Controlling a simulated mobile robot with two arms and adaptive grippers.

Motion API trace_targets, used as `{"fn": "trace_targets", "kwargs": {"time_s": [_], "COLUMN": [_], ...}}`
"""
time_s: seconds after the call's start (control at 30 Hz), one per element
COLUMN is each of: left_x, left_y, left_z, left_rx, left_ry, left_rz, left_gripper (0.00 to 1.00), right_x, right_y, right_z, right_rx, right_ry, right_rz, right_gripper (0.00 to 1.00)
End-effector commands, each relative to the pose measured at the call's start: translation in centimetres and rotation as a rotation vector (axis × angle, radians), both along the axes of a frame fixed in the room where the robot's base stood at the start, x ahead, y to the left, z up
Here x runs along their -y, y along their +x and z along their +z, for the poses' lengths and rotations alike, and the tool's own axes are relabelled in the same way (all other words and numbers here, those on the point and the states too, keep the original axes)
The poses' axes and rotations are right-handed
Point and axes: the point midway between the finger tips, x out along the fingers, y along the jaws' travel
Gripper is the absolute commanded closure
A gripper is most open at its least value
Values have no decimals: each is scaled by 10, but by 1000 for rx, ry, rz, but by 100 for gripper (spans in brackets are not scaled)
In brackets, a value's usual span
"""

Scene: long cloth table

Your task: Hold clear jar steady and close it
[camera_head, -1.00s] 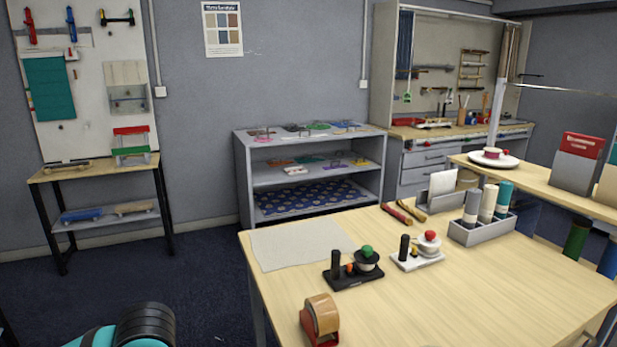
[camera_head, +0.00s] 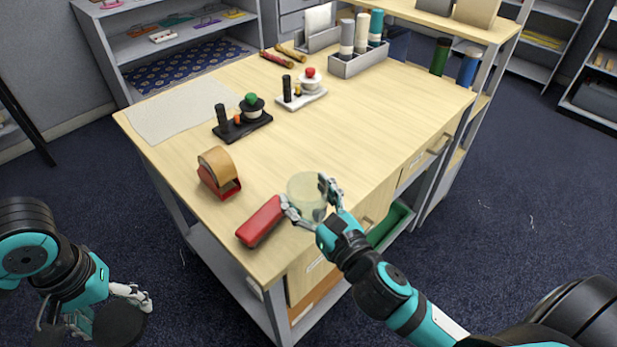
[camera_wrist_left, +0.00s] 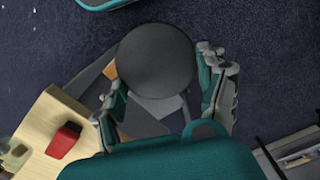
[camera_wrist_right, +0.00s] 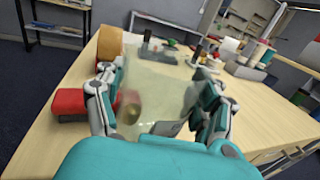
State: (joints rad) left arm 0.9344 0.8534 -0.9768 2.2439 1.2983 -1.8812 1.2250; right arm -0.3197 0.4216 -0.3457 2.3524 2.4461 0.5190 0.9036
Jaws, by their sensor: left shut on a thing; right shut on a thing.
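The clear jar (camera_head: 308,190) is see-through and pale, near the front corner of the wooden table. My right gripper (camera_head: 308,204) is shut on it, a finger on either side; the right wrist view shows the jar (camera_wrist_right: 155,90) between both fingers. Whether its base touches the table is hard to tell. A dark round lid (camera_wrist_left: 157,60) sits between the fingers of my left gripper (camera_wrist_left: 165,95), which is shut on it. In the head view the left gripper (camera_head: 118,305) and the lid (camera_head: 122,328) are low at the left, over the floor, away from the table and jar.
A red box-like object (camera_head: 260,222) lies close left of the jar. A tape dispenser (camera_head: 218,172) stands behind it. A black stand (camera_head: 243,125) and a white stand (camera_head: 302,98) are further back. The table's middle right is clear. A gap of floor separates the left gripper from the table.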

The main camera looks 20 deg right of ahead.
Motion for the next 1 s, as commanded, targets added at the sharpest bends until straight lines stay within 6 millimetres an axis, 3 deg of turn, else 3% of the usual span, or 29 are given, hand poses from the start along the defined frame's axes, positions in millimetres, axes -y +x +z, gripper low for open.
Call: {"fn": "trace_targets", "kwargs": {"time_s": [0.5, 1.0], "left_x": [0, 0], "left_y": [0, 0], "left_z": [0, 0], "left_rx": [0, 0], "left_ry": [0, 0], "left_rz": [0, 0], "left_gripper": [40, 40], "right_x": [-91, -142], "right_y": [2, 1], "right_z": [13, 18], "right_rx": [5, 3], "right_ry": [-7, -1], "right_rz": [596, 921], "right_gripper": [89, 89]}}
